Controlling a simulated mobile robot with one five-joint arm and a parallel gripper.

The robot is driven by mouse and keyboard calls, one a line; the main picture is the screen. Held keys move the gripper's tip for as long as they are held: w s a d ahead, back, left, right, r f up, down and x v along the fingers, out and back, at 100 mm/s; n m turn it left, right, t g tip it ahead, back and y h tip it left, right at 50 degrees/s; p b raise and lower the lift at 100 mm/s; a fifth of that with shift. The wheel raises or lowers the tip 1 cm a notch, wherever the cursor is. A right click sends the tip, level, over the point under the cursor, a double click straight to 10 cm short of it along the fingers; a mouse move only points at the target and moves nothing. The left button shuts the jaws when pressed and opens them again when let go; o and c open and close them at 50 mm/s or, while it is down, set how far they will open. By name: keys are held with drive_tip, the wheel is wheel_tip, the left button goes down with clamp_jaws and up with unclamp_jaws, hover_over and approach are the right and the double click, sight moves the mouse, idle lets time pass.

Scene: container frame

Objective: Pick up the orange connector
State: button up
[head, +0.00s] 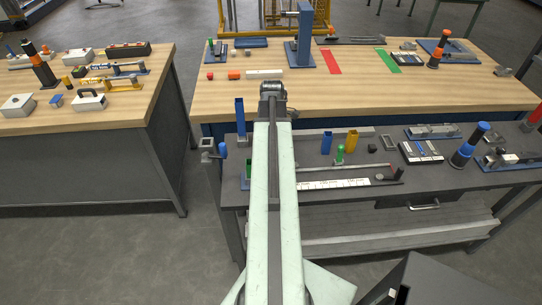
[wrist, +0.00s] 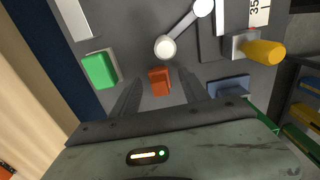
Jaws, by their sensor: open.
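A small orange-red block, seemingly the orange connector (wrist: 159,81), lies on a dark grey surface in the wrist view. My gripper (wrist: 160,76) is open, with one dark finger on each side of the block in the picture. The fingers appear apart from it; I cannot tell how far above the surface they are. In the head view my arm runs up the middle, and its dark end (head: 271,90) shows near the front edge of the wooden table. The fingers and this block are hidden there.
In the wrist view a green block (wrist: 99,70) lies left of the connector, a white-ended rod (wrist: 165,47) just beyond it, and a yellow-orange handle (wrist: 262,51) to the right. In the head view the dark cart (head: 450,188) holds several tools beside the wooden table (head: 330,96).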

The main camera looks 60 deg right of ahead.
clamp_jaws()
drive_tip(key=shift+r, duration=0.1)
